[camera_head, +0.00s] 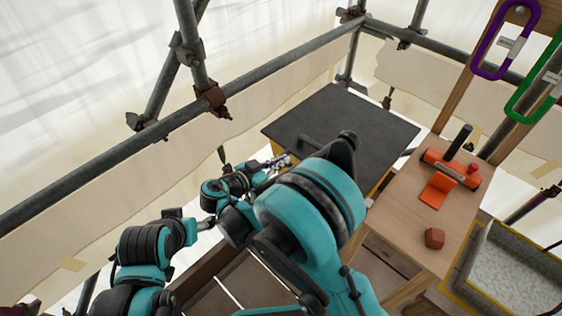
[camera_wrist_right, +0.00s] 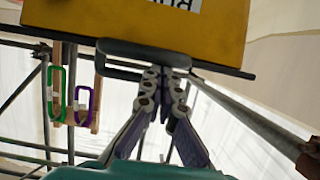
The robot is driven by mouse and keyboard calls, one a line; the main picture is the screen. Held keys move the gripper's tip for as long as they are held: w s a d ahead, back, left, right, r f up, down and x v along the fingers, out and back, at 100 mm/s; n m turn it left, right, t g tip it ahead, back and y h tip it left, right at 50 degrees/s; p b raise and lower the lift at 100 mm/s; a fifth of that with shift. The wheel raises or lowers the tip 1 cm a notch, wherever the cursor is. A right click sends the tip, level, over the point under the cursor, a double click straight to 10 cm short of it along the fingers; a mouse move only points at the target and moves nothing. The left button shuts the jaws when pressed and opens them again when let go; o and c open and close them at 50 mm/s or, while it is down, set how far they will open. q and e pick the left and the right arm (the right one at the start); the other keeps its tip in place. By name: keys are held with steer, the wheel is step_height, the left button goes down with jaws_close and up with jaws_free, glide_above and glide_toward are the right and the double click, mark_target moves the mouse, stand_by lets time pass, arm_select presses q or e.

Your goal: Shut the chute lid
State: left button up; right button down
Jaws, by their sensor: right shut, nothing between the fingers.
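The chute lid (camera_head: 318,112) is a dark grey flat panel with a dark bar handle on top. It lies across the yellow chute box (camera_wrist_right: 190,30), with no clear gap seen between them in the wrist view. My right gripper (camera_head: 281,162) is beside the lid's near left edge. In the wrist view its shut, empty fingers (camera_wrist_right: 163,78) overlap the dark handle (camera_wrist_right: 122,52); I cannot tell whether they touch it. My right arm covers the lid's near part in the head view. My left arm is at the lower left; its gripper (camera_head: 205,223) is small and its fingers are unclear.
A wooden bench (camera_head: 398,228) right of the lid holds an orange tool (camera_head: 438,188) and a reddish-brown block (camera_head: 434,238). A grey tray (camera_head: 515,268) stands at lower right. Purple (camera_head: 476,42) and green (camera_head: 514,100) carabiners hang at upper right. Scaffold pipes (camera_head: 180,122) run along the left.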

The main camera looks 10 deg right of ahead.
step_height(320, 180, up, 10)
steer(key=s+d+f+n+g+y, duration=0.3)
steer(key=s+d+n+y, duration=0.2)
steer(key=s+d, duration=0.45)
steer(key=s+d+f+n+y, duration=0.1)
steer(key=s+n+y, duration=0.1)
steer(key=s, duration=0.3)
steer(key=s+d+f+n+y, duration=0.1)
steer(key=s+f+n+y, duration=0.1)
steer(key=s+y, duration=0.2)
steer(key=shift+s+d+f+n+t, duration=0.2)
steer(key=shift+s+f+n+t, duration=0.1)
steer(key=shift+s+n, duration=0.1)
